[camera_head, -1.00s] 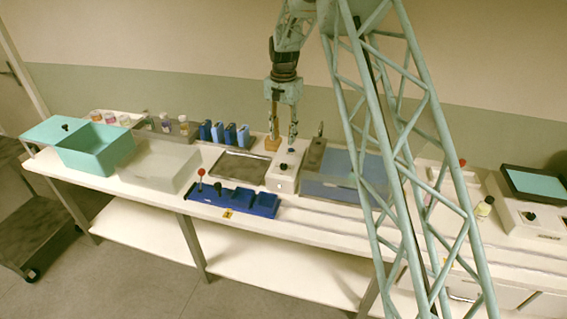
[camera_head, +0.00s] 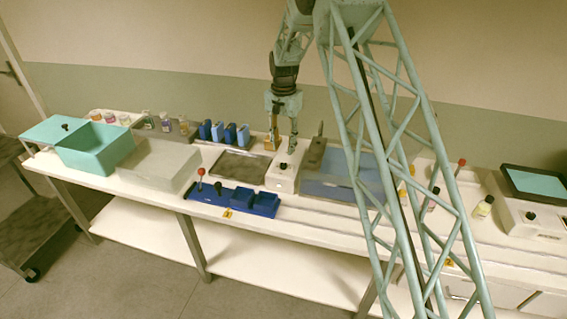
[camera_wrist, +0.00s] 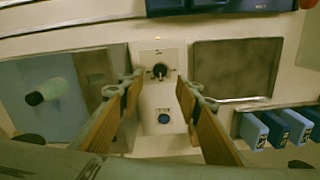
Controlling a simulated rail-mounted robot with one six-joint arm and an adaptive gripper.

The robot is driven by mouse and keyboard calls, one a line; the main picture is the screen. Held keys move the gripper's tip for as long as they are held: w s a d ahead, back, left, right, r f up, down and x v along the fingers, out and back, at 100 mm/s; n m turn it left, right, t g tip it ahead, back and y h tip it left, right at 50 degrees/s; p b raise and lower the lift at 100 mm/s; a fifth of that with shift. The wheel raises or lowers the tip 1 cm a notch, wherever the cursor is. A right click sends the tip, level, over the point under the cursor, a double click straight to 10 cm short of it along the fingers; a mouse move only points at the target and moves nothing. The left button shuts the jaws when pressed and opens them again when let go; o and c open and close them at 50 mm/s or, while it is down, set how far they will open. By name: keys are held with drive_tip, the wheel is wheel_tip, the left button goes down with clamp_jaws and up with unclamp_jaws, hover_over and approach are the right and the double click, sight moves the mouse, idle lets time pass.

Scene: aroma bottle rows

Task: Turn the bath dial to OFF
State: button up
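The bath dial is a black knob (camera_wrist: 159,71) on a narrow white control box (camera_wrist: 148,135). A round scale surrounds it, with labels too small to read. My gripper (camera_wrist: 160,88) is open and empty, pointing down above the box. Its wood-faced fingers are on either side of the dial, apart from it. My gripper also shows in the head view (camera_head: 283,146).
A dark panel (camera_wrist: 233,68) lies beside the box. A teal bin (camera_head: 93,153) is at left. My lattice column hides part of the bench right of the bath.

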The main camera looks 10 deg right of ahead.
sight(283, 164)
drive_tip(key=shift+f, duration=4.35)
drive_tip(key=c, duration=0.9)
